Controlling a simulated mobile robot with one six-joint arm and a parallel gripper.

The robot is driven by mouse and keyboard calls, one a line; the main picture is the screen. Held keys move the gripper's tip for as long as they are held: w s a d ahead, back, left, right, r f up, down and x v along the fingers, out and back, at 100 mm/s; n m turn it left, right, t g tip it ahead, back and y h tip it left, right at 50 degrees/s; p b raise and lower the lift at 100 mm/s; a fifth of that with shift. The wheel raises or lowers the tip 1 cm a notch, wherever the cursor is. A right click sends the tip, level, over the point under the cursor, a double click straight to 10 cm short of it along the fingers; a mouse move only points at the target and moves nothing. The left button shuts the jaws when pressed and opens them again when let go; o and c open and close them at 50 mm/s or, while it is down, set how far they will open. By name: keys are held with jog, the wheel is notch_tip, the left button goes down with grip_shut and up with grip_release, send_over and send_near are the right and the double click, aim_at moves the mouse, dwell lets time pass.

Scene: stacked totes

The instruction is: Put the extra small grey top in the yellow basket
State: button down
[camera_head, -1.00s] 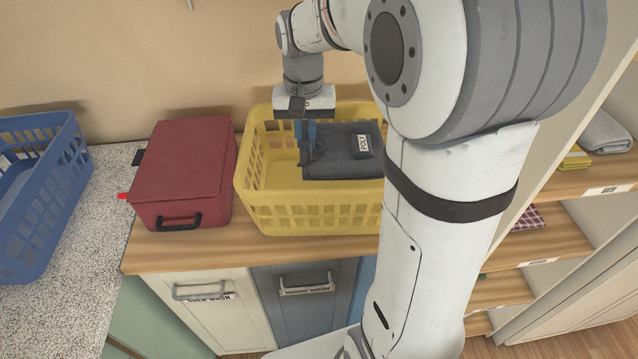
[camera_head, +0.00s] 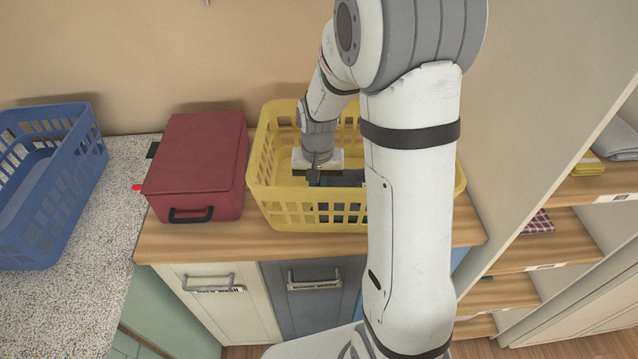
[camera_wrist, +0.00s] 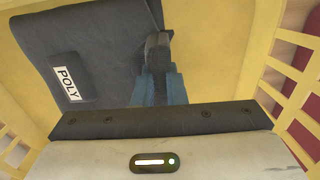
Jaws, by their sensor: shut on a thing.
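The grey top (camera_wrist: 105,40) is a dark grey folded garment with a white label reading "POLY". In the wrist view it lies within the yellow basket, its edge between my gripper's blue fingertips (camera_wrist: 158,75). In the head view my gripper (camera_head: 318,180) is down inside the yellow basket (camera_head: 300,215), shut on the top. The top (camera_head: 345,212) shows there only partly, dark through the basket's front slots; my arm hides the rest. I cannot tell whether it rests on the basket floor. No size marking is readable.
A red case (camera_head: 198,165) stands just left of the basket on the wooden counter (camera_head: 200,240). A blue basket (camera_head: 45,190) sits further left on the speckled counter. Shelves (camera_head: 525,255) with folded cloths are at the right. A wall is close behind.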

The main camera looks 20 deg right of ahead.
jog(key=shift+f, duration=0.1)
jog(key=c, duration=1.5)
grip_release()
notch_tip(320, 180, up, 12)
jog(key=s+r+n+t, duration=0.1)
jog(key=s, duration=0.5)
jog(key=s+r+n+t, duration=0.1)
jog(key=s, duration=0.4)
jog(key=s+r+n+t, duration=0.1)
jog(key=s+r, duration=0.1)
jog(key=s, duration=0.4)
jog(key=shift+s+d+b, duration=0.1)
jog(key=shift+s+b, duration=0.25)
jog(key=shift+b, duration=0.05)
